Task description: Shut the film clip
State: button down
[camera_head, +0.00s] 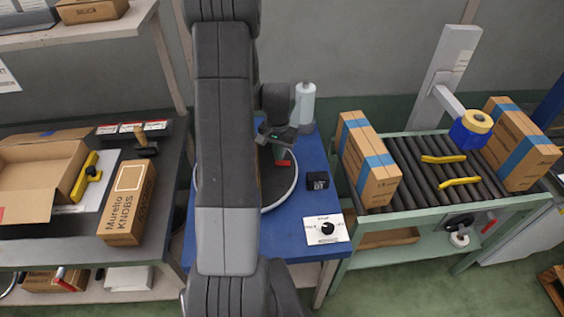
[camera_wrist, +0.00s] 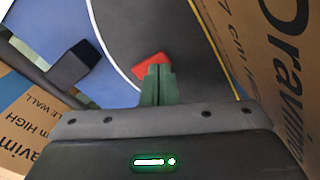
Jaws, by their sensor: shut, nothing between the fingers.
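A small red piece (camera_head: 284,163), which may be the film clip, shows just beyond my gripper (camera_head: 279,153), over the dark round turntable (camera_head: 283,190) with a white rim. In the wrist view the red piece (camera_wrist: 150,65) lies right at the tips of my green fingers (camera_wrist: 158,84). The fingers are together with nothing between them. I cannot tell whether they touch the red piece, or whether the clip is open or shut. My arm covers much of the turntable in the head view.
A cardboard box (camera_wrist: 262,70) rises close on the right in the wrist view; another cardboard face (camera_wrist: 25,125) shows at left. The blue table (camera_head: 285,235) holds a black block (camera_head: 317,181), a dial panel (camera_head: 327,229) and a bottle (camera_head: 304,103). A roller conveyor (camera_head: 428,160) with boxes stands at right.

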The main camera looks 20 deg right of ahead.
jog(key=shift+f+b, duration=0.85)
jog(key=shift+f, duration=0.2)
dwell(0.5)
jog(key=shift+r, duration=0.1)
jog(key=shift+r+p, duration=2.1)
jog(key=shift+r, duration=1.35)
jog(key=shift+f, duration=0.2)
notch_tip(320, 180, down, 7)
jog(key=b, duration=0.4)
jog(key=shift+r, duration=0.35)
